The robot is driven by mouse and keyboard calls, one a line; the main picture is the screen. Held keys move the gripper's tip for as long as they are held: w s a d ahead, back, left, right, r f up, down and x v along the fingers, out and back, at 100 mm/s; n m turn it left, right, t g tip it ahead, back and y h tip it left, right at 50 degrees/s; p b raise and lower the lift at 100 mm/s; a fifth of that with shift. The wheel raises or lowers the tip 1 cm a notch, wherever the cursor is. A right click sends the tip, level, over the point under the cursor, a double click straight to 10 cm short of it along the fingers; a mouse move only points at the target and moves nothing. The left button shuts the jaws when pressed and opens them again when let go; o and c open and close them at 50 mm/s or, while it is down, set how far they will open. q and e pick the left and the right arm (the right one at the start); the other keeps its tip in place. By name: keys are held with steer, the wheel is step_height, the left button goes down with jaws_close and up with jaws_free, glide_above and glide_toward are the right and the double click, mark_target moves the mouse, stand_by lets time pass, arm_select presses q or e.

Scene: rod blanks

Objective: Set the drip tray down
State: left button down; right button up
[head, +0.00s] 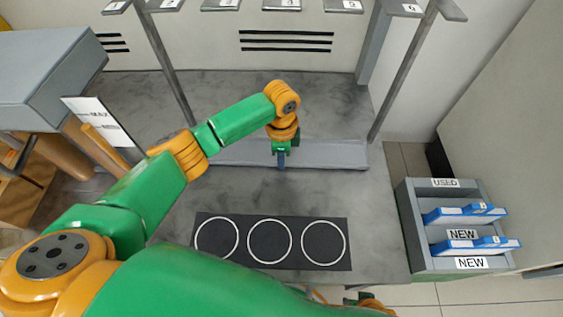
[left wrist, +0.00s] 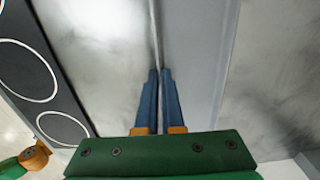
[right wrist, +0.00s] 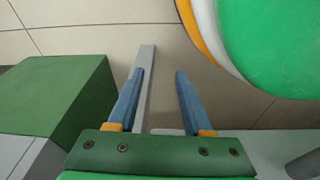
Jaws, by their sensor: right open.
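The drip tray (head: 335,154) is a long, shallow grey tray lying level across the middle of the grey worktop in the head view. I cannot tell whether its underside touches the worktop. My left gripper (head: 281,165) points down at its near rim. In the left wrist view the two blue fingers (left wrist: 158,72) are nearly together, with the thin rim of the tray (left wrist: 192,50) between them. My right gripper (right wrist: 160,73) is open and empty in the right wrist view, over the tiled floor and away from the tray.
A black mat (head: 295,262) with three white rings lies in front of the tray. A grey rack (head: 412,230) with USED and NEW labels and blue-white packs stands right. Slanted grey posts (head: 402,75) rise behind the worktop. A grey box (head: 45,70) sits back left, near a sign (head: 100,115).

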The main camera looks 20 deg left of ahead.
arm_select(q)
steer(key=shift+r, duration=0.1)
steer(key=c, duration=1)
jaws_free()
steer(key=shift+c, duration=0.2)
steer(key=shift+r, duration=0.15)
step_height(320, 180, up, 12)
steer(key=p, duration=0.4)
steer(key=shift+p, duration=0.35)
arm_select(e)
steer(key=shift+h, duration=0.3)
steer(key=s+d, duration=0.1)
steer(key=s, duration=0.1)
steer(key=s+d, duration=0.2)
steer(key=shift+d+r, duration=0.1)
steer(key=shift+r, duration=0.05)
